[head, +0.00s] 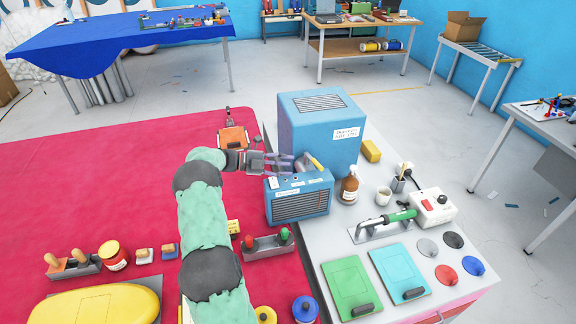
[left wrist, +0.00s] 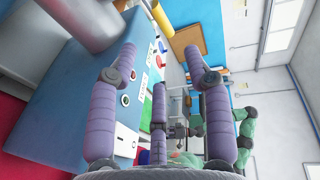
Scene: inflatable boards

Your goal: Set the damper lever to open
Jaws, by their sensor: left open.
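A low blue unit (head: 300,204) with a front grille and white labels stands at the counter's left edge. A tan-yellow handle (head: 314,161) shows at its top back edge; it may be the damper lever, but I cannot read its label or setting. My left gripper (head: 283,163) is open, its purple fingers just above the left part of this unit, apart from the handle. In the left wrist view the fingers (left wrist: 160,85) are spread with nothing seen between them. Beside them runs a blue panel (left wrist: 75,105) with labels and round knobs. My right gripper cannot be made out.
A tall blue box (head: 318,130) stands right behind the low unit. A brown bottle (head: 349,188), a cup (head: 384,196) and a yellow block (head: 371,150) stand to the right. Green (head: 349,287) and cyan (head: 398,272) boards lie in front. Red mat (head: 110,180) covers the left.

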